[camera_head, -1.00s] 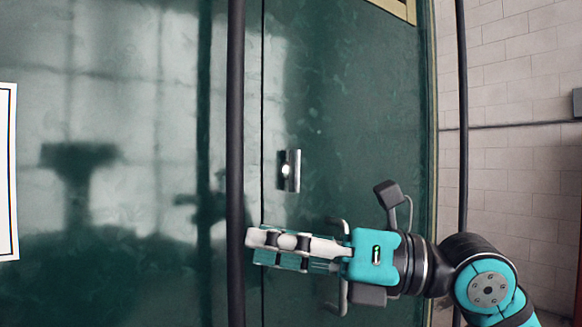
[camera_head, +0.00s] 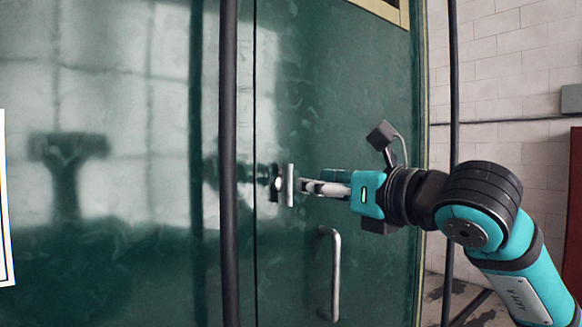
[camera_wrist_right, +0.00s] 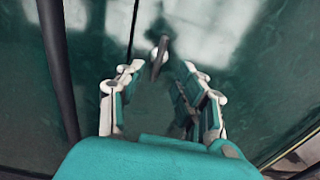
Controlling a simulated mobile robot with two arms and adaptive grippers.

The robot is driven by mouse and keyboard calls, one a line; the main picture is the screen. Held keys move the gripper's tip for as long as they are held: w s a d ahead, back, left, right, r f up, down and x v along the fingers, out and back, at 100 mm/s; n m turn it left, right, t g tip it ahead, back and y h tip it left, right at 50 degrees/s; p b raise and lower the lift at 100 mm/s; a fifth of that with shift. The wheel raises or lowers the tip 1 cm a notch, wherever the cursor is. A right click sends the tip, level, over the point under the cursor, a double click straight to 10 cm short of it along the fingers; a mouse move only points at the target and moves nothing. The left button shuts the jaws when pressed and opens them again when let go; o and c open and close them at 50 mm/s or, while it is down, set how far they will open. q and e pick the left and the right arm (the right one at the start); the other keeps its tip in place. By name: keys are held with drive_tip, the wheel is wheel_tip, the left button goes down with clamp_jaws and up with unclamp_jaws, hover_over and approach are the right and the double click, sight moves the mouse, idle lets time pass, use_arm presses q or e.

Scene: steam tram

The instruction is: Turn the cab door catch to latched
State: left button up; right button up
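The cab door catch (camera_head: 290,185) is a small metal bar on a round pivot, standing upright on the dark green cab door (camera_head: 350,100) just right of the door seam. In the right wrist view the catch (camera_wrist_right: 158,58) lies ahead of the fingertips, in line with the gap between them. My right gripper (camera_head: 304,187) points left at the catch, with its tips close to the bar in the head view. In the right wrist view the gripper's fingers (camera_wrist_right: 160,82) are apart with nothing between them. My left gripper is not in view.
A vertical metal door handle (camera_head: 336,270) is below my right gripper. A dark upright pole (camera_head: 228,150) stands left of the catch, and another (camera_head: 454,90) is at the right by the tiled wall (camera_head: 505,75). Glossy reflections cover the door.

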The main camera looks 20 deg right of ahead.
sight(293, 182)
drive_tip(key=p+x, duration=0.2)
drive_tip(key=x, duration=0.4)
drive_tip(key=shift+w+r+p, duration=0.1)
drive_tip(key=shift+w+p, duration=0.1)
drive_tip(key=shift+p, duration=0.15)
drive_tip(key=shift+w+a, duration=0.25)
drive_tip(key=shift+w, duration=0.4)
drive_tip(key=shift+c, duration=0.4)
clamp_jaws()
